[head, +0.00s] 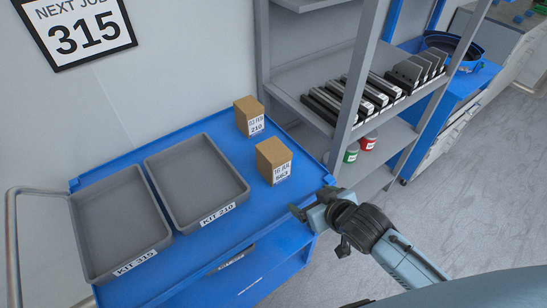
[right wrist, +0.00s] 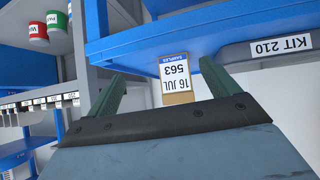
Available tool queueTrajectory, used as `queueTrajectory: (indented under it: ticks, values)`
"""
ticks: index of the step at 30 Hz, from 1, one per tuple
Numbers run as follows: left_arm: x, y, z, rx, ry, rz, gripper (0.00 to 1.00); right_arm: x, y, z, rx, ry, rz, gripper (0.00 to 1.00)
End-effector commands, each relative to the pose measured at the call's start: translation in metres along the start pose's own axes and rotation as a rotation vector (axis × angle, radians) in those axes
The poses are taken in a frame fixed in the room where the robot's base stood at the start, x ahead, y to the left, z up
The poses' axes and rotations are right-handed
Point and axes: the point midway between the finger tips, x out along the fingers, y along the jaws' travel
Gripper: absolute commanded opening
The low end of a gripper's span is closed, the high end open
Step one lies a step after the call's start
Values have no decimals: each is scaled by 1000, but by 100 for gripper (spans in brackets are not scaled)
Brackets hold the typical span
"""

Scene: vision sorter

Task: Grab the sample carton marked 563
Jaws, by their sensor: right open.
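The sample carton marked 563 (head: 269,153) is a brown box with a white label, standing on the blue cart top near its right edge. In the right wrist view its label (right wrist: 176,76) shows upside down, between and beyond the two fingers. My right gripper (head: 308,200) is open and empty at the cart's right edge, to the right of and nearer than the carton. In the right wrist view both green fingers of my right gripper (right wrist: 161,72) are spread, apart from the carton. My left gripper is out of view.
Another carton marked 210 (head: 245,109) stands behind it. Grey trays KIT 315 (head: 117,269) and KIT 210 (head: 205,218) lie on the cart's left. A grey shelf rack (head: 362,75) with dark items and red and green cans stands just behind and right.

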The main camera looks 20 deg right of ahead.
Motion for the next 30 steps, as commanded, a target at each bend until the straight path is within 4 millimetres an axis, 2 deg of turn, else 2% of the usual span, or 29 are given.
queueTrajectory:
  ticks: [1, 3, 7, 11, 18, 21, 30]
  values:
    - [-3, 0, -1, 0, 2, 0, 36, -6, 2, -34, -19, 88, -22, 87]
    - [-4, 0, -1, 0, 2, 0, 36, -14, -3, -65, -22, 180, -60, 87]
    - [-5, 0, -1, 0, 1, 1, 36, -24, -10, -96, -23, 272, -108, 87]
    - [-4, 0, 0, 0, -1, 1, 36, -12, -13, -106, -20, 292, -119, 87]
    - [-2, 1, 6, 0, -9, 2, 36, 32, -18, -118, -20, 290, -117, 87]
    - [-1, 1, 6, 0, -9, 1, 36, 43, -19, -121, -20, 290, -118, 87]
    - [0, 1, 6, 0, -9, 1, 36, 64, -20, -123, -22, 289, -118, 87]
